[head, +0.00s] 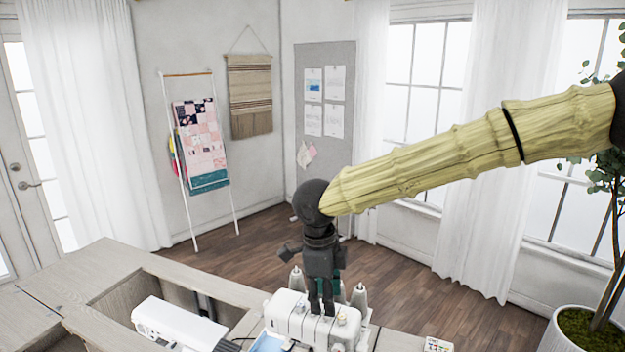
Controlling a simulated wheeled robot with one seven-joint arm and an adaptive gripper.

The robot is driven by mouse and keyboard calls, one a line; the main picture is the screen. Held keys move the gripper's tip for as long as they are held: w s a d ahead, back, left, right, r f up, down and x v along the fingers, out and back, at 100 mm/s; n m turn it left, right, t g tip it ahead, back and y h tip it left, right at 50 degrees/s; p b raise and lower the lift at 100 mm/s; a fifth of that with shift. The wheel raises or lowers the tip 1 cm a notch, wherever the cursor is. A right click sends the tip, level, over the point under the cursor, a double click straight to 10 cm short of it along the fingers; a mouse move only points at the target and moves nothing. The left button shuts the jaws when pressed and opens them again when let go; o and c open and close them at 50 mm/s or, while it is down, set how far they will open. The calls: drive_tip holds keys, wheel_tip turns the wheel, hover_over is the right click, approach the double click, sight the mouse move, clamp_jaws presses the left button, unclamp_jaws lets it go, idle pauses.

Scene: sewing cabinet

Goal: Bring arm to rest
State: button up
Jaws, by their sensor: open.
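My arm (440,155) reaches in from the right edge at mid-height, with pale yellow, ridged links and a dark wrist joint at its end. My gripper (321,311) is dark grey and points downward below that joint. Its fingers are apart and I see nothing held between them. The fingertips overlap the top of a white sewing machine (285,318) with several thread posts. I cannot tell whether they touch it or are just above or behind it.
A wooden sewing cabinet (105,262) with an open well fills the lower left. A second white machine (170,322) lies in the well. A small patterned box (437,345) sits at the bottom edge. A potted plant (575,335) stands at right. The wooden floor (470,290) behind is clear.

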drive_tip(key=s+d+f+n+t+h, duration=0.1)
drive_tip(key=s+d+f+n, duration=0.25)
drive_tip(key=f, duration=0.75)
drive_tip(key=s+d+f+n+t, duration=0.1)
drive_tip(key=s+d+f+n, duration=0.3)
drive_tip(key=f, duration=0.7)
drive_tip(key=s+d+f+n+t+h, duration=0.1)
drive_tip(key=d+f+n, duration=0.2)
drive_tip(key=d+f, duration=0.55)
drive_tip(key=s+d+f+n+g+y, duration=0.2)
drive_tip(key=s+f+n, duration=0.4)
drive_tip(key=s, duration=0.8)
drive_tip(key=s+d+f+n+g+y, duration=0.15)
drive_tip(key=s+f+n, duration=0.4)
drive_tip(key=s, duration=0.85)
wheel_tip(320, 180, down, 12)
drive_tip(key=m+b, duration=0.1)
drive_tip(key=b, duration=0.9)
drive_tip(key=shift+w+d, duration=0.25)
